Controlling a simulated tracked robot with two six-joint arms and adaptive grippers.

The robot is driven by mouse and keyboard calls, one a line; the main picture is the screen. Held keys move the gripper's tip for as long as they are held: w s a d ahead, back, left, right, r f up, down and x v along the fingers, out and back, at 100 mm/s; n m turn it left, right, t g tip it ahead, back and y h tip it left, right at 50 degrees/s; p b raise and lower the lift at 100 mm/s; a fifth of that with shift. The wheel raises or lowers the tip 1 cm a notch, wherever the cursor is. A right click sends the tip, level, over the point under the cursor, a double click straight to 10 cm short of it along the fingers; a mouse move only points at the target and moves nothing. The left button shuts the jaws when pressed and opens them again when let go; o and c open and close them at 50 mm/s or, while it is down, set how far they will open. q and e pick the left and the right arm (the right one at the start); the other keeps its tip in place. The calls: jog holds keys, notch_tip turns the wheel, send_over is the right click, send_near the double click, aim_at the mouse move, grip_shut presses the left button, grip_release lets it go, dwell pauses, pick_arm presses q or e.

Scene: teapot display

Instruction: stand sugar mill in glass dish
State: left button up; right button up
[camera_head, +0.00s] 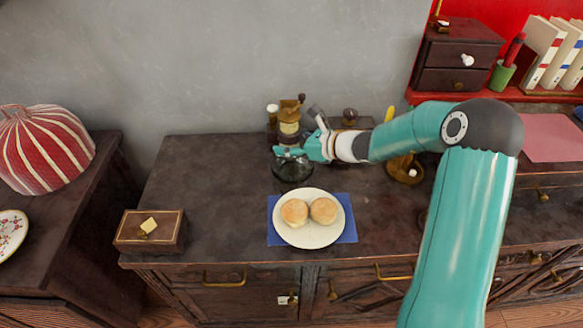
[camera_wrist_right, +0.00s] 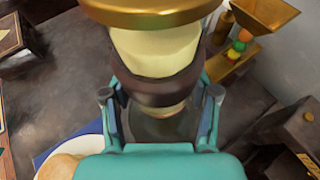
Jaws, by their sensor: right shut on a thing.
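The sugar mill, with a cream body, a brown band and a gold rim, is held upright between the fingers of my right gripper (camera_wrist_right: 160,103). It fills the upper middle of the right wrist view (camera_wrist_right: 155,58) and shows in the head view (camera_head: 289,128) near the back of the cabinet. The dark glass dish (camera_head: 292,171) is directly below the mill and the gripper. My teal fingers cover the mill's lower part, so I cannot tell whether its base touches the dish. My left gripper is out of view.
A white plate with two buns (camera_head: 311,240) lies on a blue mat (camera_head: 348,225) in front of the dish. A wooden box (camera_head: 150,231) is at the front left. A wooden dispenser with coloured balls (camera_wrist_right: 240,50) stands close behind the mill.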

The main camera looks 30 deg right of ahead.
notch_tip(320, 180, down, 8)
jog(key=shift+f+b, duration=0.1)
jog(key=shift+b, duration=0.35)
jog(key=o, duration=1.5)
jog(key=shift+s, duration=0.15)
jog(key=v, duration=1.2)
